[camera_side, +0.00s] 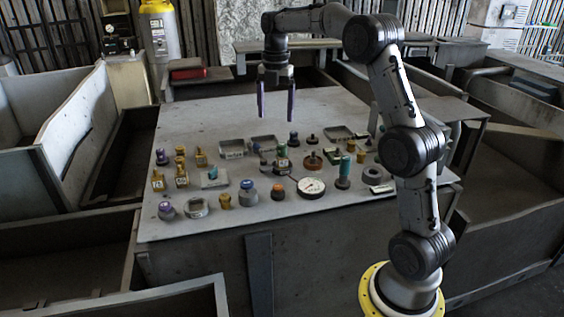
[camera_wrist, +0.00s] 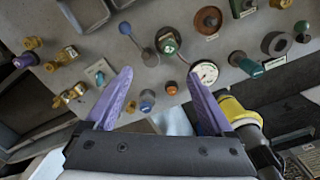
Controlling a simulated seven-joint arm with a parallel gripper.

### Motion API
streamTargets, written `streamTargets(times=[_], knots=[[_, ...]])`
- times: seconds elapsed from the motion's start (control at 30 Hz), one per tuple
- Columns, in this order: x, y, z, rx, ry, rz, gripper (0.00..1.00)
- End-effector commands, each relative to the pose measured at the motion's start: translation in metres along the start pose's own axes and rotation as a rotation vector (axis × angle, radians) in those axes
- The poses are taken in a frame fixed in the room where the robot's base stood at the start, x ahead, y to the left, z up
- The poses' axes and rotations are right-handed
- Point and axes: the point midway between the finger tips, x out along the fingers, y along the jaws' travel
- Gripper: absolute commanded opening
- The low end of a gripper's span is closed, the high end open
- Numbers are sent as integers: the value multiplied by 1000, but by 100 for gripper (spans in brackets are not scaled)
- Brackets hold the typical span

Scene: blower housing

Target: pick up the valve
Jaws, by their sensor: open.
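Several small valve-like fittings stand on the grey table (camera_side: 225,110); I cannot tell which one is the valve. Brass fittings stand at the left, including one with a white tag (camera_side: 158,181) and one farther back (camera_side: 200,157). Brass pieces also show at the left of the wrist view (camera_wrist: 70,94). A dark green-topped part (camera_wrist: 168,43) stands near the middle. My gripper (camera_side: 276,117) is open and empty, high above the back of the table. In the wrist view its purple fingers (camera_wrist: 160,73) are spread wide, with nothing held between them.
A round white dial gauge (camera_side: 311,186) lies near the table front, close to an orange-topped knob (camera_side: 277,191). A teal-topped cylinder (camera_side: 344,170) stands to its right. Shallow grey trays (camera_side: 232,148) sit farther back. Parts are closely spaced; the table's back is clear.

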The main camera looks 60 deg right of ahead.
Motion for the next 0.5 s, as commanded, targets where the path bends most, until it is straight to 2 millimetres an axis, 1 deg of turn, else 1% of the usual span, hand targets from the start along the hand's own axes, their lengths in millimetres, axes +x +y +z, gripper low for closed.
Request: streamTargets(times=[0.03,0.13,0.27,0.4,0.5], knots=[[9,-3,5,13,12,-14,87],[18,-7,10,26,19,-23,87],[37,-8,9,27,19,-23,87],[65,-9,8,27,19,-23,87],[81,-9,8,26,18,-23,87]])
